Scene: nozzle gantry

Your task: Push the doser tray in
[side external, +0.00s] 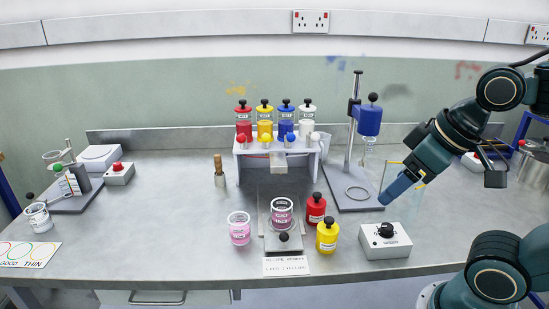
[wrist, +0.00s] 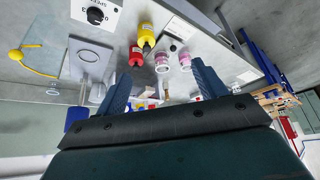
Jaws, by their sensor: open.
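The doser tray (side external: 270,241) is a grey metal slide that extends forward from the doser rack (side external: 240,166) towards the front of the bench. A black knob (side external: 284,237) stands at its front end.
Another pink cup (side external: 239,229) stands left of the tray. A red jar (side external: 315,208), a yellow jar (side external: 327,235) and a white dial box (side external: 386,241) stand to the right. A blue stand (side external: 352,150) is behind. A label card (side external: 286,266) lies in front.

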